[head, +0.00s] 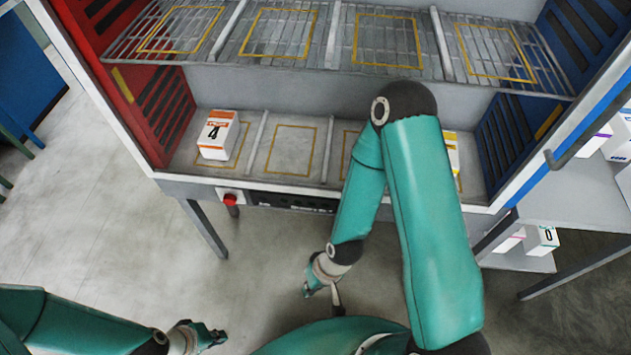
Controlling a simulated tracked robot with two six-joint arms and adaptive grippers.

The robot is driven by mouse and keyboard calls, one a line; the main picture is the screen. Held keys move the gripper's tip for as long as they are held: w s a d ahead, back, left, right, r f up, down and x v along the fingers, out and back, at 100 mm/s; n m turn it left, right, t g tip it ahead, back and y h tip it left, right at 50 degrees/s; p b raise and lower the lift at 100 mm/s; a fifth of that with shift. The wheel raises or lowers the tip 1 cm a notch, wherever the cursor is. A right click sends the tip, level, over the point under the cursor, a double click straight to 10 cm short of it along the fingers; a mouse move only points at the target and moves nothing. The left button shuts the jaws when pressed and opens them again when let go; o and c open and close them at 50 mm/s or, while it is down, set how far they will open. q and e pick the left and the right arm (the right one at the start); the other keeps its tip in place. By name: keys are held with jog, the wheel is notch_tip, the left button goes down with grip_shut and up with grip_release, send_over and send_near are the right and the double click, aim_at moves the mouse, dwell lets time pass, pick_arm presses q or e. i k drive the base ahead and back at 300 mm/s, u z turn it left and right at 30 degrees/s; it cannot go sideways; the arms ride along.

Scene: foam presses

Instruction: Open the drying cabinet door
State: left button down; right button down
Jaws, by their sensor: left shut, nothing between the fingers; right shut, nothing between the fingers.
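The drying cabinet (330,86) stands ahead, with a red inner left wall and a blue inner right wall. Its inside shows clearly, and I cannot tell whether a clear door pane covers the front. A dark bar handle (590,132) shows at the right, by the white and blue front edge. My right gripper (322,293) is shut and empty, below the cabinet's front and well left of the handle. My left gripper (216,338) is shut and empty at the bottom left, apart from the cabinet.
A white and orange box (214,136) marked 4 stands on the lower shelf. A white and yellow box (452,157) is partly hidden behind my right arm. A grey rack (560,190) at the right holds several white boxes. A red knob (231,201) sits under the front edge.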

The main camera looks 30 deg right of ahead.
aim_at(619, 61)
jog(key=u, duration=1.45)
jog(key=i, duration=0.15)
jog(key=z, duration=3)
jog(key=k, duration=0.75)
jog(key=u, duration=0.05)
jog(key=i, duration=0.5)
jog(key=u, duration=0.15)
